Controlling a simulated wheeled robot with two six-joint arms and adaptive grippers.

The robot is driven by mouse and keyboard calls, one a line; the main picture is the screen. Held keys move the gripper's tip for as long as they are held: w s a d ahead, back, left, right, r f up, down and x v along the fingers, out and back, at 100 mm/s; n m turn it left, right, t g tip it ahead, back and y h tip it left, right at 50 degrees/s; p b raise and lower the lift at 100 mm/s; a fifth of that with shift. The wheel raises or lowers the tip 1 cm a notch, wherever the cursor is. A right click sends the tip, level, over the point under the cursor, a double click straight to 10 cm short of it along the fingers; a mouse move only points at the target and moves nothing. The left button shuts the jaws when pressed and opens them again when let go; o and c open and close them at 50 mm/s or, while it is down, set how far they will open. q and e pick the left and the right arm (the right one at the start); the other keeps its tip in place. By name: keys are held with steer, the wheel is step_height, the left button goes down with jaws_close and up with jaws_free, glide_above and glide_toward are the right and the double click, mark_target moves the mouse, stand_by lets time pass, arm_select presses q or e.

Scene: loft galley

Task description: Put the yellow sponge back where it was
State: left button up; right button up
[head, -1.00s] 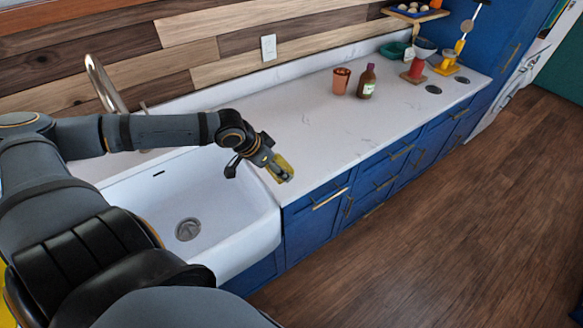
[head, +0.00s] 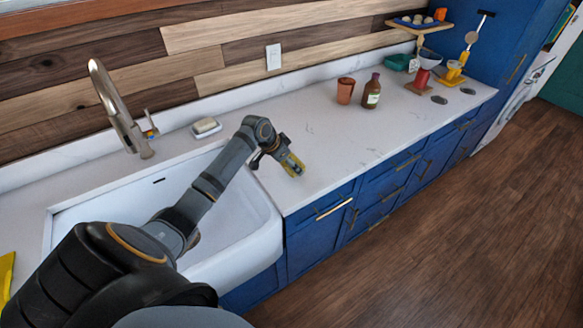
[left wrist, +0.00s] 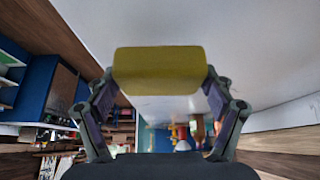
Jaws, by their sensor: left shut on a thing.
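My left gripper (head: 291,166) is shut on the yellow sponge (head: 294,160) and holds it over the white counter (head: 330,135), just right of the sink. In the left wrist view the sponge (left wrist: 160,70) sits between the two fingers, with the pale counter surface behind it. I cannot tell how far the sponge is above the counter, or whether it touches it. My right gripper is not in view.
A white sink (head: 230,235) and a faucet (head: 118,110) are on the left. A soap dish with soap (head: 206,127) stands behind the sink. A copper cup (head: 345,91) and a brown bottle (head: 371,92) stand farther right. The counter between is clear.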

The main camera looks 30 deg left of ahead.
arm_select(q)
steer(key=shift+w+f, duration=0.15)
steer(key=shift+f, duration=0.1)
steer(key=shift+w+f, duration=0.1)
steer(key=shift+f, duration=0.2)
step_height(320, 180, down, 2)
steer(key=shift+f+p, duration=0.15)
steer(key=shift+p, duration=0.7)
steer(key=shift+a+f, duration=0.1)
steer(key=shift+f, duration=0.2)
steer(key=shift+f, duration=0.2)
steer(key=o, duration=1)
steer(key=shift+r, duration=0.15)
